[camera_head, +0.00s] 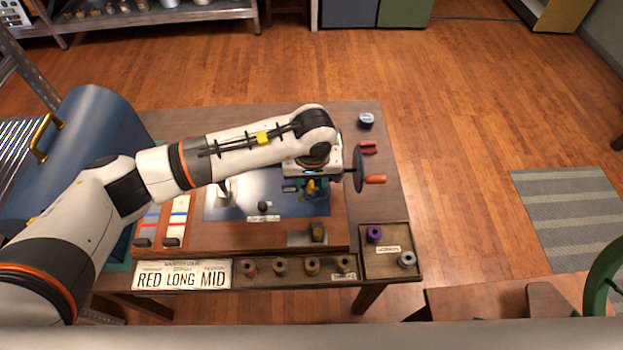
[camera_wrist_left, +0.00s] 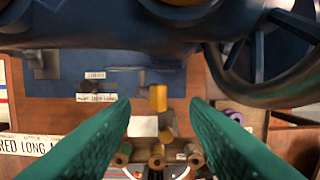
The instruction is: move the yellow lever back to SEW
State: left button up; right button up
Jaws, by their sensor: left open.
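My left gripper (camera_wrist_left: 160,105) is open, with its two green fingers apart. A small yellow block, which looks like the tip of the yellow lever (camera_wrist_left: 158,97), shows between the fingertips in the left wrist view, with a gap on each side. In the head view my left arm reaches over the sewing machine (camera_head: 331,160) and hides much of it. The gripper (camera_head: 313,190) points down there, beside the machine's head, and the lever is hard to pick out. I cannot read a SEW mark. My right gripper is not in view.
A handwheel (camera_head: 359,172) with an orange handle sticks out at the machine's right. A brass knob (camera_head: 318,232) stands on the wooden base. Spools sit in the front tray (camera_head: 295,281). A RED LONG MID card (camera_head: 181,276) lies front left. A blue roll stands at the left.

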pick_arm(q)
notch_tip(320, 180, up, 6)
jog(key=s+p, duration=0.1)
jog(key=p, duration=0.1)
jog(key=shift+r, duration=0.15)
dwell(1.1)
